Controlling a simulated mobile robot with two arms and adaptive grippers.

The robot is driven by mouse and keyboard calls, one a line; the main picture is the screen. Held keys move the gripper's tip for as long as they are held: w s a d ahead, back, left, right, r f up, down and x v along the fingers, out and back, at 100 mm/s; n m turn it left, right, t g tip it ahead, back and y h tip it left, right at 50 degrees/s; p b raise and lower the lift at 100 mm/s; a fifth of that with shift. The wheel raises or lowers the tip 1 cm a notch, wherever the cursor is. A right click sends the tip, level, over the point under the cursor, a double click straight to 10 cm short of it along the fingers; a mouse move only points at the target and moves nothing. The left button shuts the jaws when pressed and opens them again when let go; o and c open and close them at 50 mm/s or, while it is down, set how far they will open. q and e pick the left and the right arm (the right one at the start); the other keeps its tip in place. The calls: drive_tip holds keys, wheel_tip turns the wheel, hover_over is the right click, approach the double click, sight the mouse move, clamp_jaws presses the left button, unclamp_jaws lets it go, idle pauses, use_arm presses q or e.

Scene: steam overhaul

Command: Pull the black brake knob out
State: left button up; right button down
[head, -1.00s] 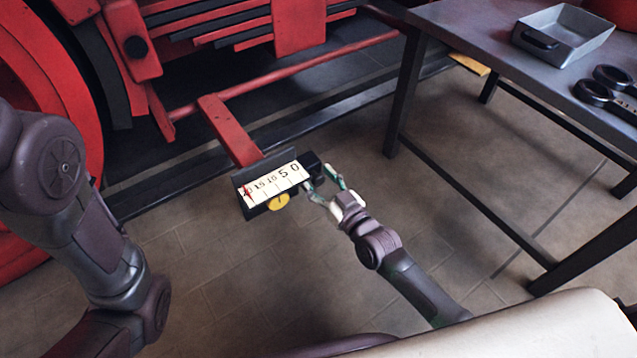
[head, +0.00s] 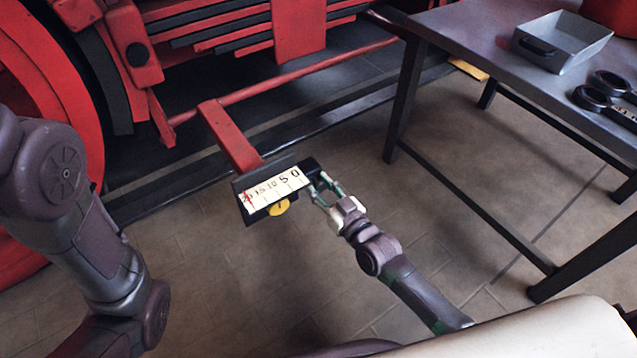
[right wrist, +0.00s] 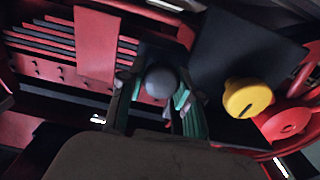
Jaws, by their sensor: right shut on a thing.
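The black brake knob (right wrist: 161,82) is a dark, rounded knob between my fingers in the right wrist view. In the head view it is at the right end of the scale panel (head: 273,191), mostly hidden by the fingers. My right gripper (head: 323,186) is shut on the knob; its green-sided fingers lie on either side of it.
A yellow knob (head: 279,207) sits under the scale panel, close to my right fingers, and shows large in the right wrist view (right wrist: 247,98). A red bar (head: 229,137) carries the panel. A dark table (head: 470,60) with a grey tray (head: 562,42) stands right. Floor in front is clear.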

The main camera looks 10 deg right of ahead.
drive_tip(key=shift+p+v, duration=0.8)
drive_tip(key=shift+v, duration=0.3)
drive_tip(key=shift+s, duration=0.15)
drive_tip(key=shift+f, duration=0.1)
drive_tip(key=c, duration=1.2)
unclamp_jaws()
drive_tip(key=o, duration=0.4)
drive_tip(key=shift+d, duration=0.1)
drive_tip(key=v, duration=1.2)
